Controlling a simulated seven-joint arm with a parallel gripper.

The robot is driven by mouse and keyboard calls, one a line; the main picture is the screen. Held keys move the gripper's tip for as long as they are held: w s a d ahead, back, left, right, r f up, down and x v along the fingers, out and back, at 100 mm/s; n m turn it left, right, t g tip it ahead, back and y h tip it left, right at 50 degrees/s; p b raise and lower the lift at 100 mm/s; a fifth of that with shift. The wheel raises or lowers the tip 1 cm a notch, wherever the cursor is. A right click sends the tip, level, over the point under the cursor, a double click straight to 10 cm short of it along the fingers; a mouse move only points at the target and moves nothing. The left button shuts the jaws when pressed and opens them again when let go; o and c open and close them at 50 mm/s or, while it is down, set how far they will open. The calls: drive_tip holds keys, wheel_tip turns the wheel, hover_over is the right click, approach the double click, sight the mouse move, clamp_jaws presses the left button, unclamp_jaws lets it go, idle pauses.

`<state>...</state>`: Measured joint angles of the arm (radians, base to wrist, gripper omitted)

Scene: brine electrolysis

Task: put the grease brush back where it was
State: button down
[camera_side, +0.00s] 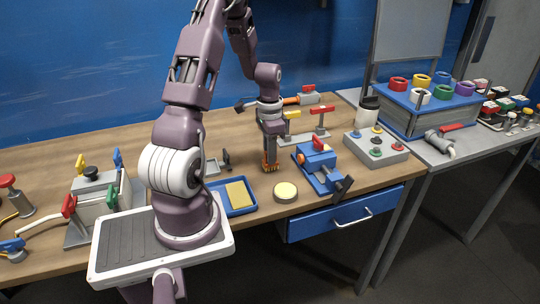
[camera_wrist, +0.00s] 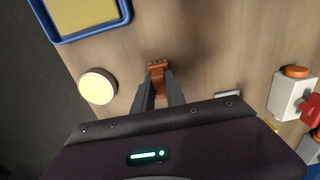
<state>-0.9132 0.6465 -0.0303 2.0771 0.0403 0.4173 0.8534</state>
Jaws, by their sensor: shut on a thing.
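My gripper (camera_side: 269,160) points down over the middle of the wooden table, shut on a small orange-brown piece (camera_side: 269,168), which I take to be the grease brush. In the wrist view the brush (camera_wrist: 157,68) shows between the two dark fingertips (camera_wrist: 158,90); most of it is hidden by the fingers. Its lower end is close to the table, and I cannot tell whether it touches. A round tin with a pale yellow top (camera_side: 285,192) stands just in front and to the right; it also shows in the wrist view (camera_wrist: 98,86), left of the fingers.
A blue tray (camera_side: 221,210) with a yellow pad lies left of the tin. A blue vise (camera_side: 318,166) stands right of my gripper. A grey button box (camera_side: 376,150) is further right. Red- and yellow-handled valves (camera_side: 318,118) stand behind. Bare wood surrounds the brush.

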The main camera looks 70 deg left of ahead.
drive_tip(key=shift+f, duration=0.25)
drive_tip(key=c, duration=1.4)
unclamp_jaws()
drive_tip(key=shift+f, duration=0.1)
drive_tip(key=shift+o, duration=0.2)
